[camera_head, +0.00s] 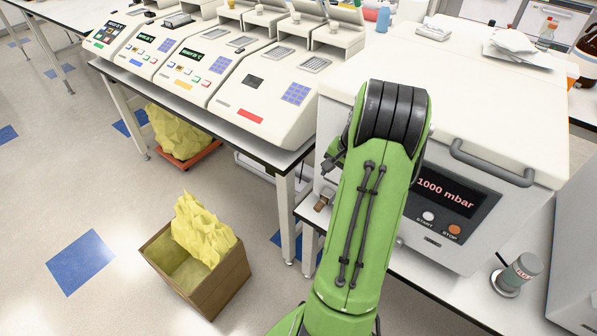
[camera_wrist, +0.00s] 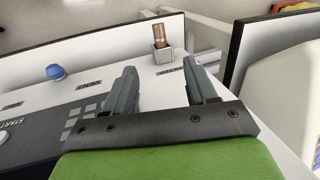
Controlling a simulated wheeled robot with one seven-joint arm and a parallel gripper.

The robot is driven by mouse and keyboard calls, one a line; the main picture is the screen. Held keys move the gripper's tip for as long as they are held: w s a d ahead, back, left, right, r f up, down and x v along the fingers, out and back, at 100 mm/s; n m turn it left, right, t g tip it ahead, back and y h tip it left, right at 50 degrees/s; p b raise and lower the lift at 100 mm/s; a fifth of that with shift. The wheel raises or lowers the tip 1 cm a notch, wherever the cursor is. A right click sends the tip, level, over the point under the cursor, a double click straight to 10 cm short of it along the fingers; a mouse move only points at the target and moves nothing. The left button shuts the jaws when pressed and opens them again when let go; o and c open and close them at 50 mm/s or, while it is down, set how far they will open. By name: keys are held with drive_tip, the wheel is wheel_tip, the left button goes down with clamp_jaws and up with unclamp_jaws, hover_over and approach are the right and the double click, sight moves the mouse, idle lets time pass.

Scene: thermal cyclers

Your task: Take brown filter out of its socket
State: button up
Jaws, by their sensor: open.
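The brown filter (camera_wrist: 159,36) is a small brown cylinder standing in a grey square socket (camera_wrist: 164,55) on the side of the white machine, seen at the top middle of the wrist view. In the head view the brown filter (camera_head: 323,200) shows small at the machine's left side, just left of my green arm. My gripper (camera_wrist: 161,68) is open and empty in the wrist view. Its two dark fingers point toward the socket, one to each side of it in the picture, with the filter beyond the fingertips. In the head view my arm hides most of the gripper.
A blue knob (camera_wrist: 55,72) sticks out of the same panel left of the socket. The white machine (camera_head: 470,215) shows "1000 mbar". Thermal cyclers (camera_head: 262,85) line the table to its left. A box with yellow stuff (camera_head: 222,285) stands on the floor.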

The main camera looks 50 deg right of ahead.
sight(321, 204)
drive_tip(key=b+x, duration=0.5)
drive_tip(key=x, duration=1.1)
drive_tip(key=shift+d+f, duration=0.15)
clamp_jaws()
drive_tip(key=a, duration=0.5)
drive_tip(key=shift+s, duration=0.3)
drive_tip(key=shift+r+p, duration=1.3)
drive_tip(key=shift+r, duration=0.8)
